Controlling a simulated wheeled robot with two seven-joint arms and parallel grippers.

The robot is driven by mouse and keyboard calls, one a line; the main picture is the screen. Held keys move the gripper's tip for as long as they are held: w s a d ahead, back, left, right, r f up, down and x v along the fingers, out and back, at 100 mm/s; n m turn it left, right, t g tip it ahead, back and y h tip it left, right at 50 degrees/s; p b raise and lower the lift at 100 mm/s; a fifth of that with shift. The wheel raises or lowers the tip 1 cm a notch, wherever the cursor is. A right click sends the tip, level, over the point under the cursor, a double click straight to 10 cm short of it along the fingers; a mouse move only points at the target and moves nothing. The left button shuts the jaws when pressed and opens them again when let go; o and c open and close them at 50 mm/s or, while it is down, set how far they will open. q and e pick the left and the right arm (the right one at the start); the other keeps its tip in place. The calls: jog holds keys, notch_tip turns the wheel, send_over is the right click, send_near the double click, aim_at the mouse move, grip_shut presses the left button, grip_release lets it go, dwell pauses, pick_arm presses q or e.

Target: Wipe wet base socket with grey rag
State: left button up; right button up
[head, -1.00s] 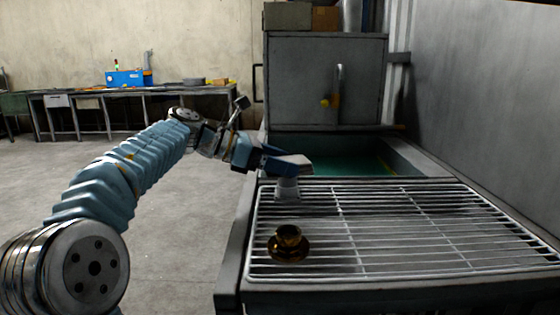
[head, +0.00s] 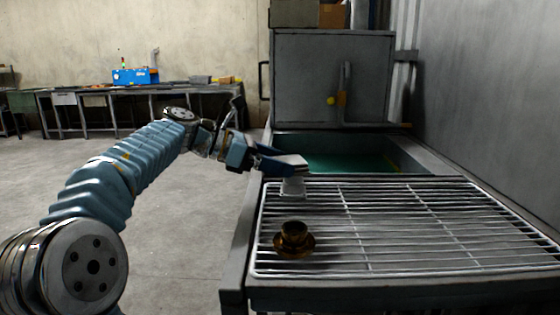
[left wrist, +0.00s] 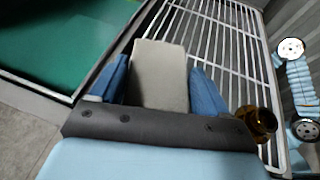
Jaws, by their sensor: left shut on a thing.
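The grey rag (head: 294,164) is a pale, flat, block-like piece held between the fingers of my left gripper (head: 284,161). In the left wrist view the rag (left wrist: 159,75) lies between the two blue fingers, above the rack's far left corner. A pale grey patch shows just under the gripper in the head view; I cannot tell whether it is part of the rag. The base socket (head: 294,239), a dark brass cup shape on a round flange, stands upright on the rack, nearer and apart from the rag. It shows at the right in the left wrist view (left wrist: 258,122). My right gripper is out of view.
The white wire rack (head: 420,220) covers the near bench and is mostly bare. Behind it is a sunken basin (head: 345,163) with a green bottom, then a grey cabinet (head: 320,80). A wall stands at the right. A far table (head: 120,92) holds a blue box.

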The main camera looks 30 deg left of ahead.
aim_at(297, 159)
pick_arm(q)
jog(key=shift+w+d+p, duration=0.3)
jog(key=shift+w+d, duration=1.25)
jog(key=shift+s+a, duration=1.55)
jog(key=shift+a, duration=0.05)
jog(key=shift+w+d, duration=0.1)
jog(key=shift+d, duration=0.05)
jog(key=shift+w+d+p, duration=0.3)
jog(key=shift+w+d, duration=1.15)
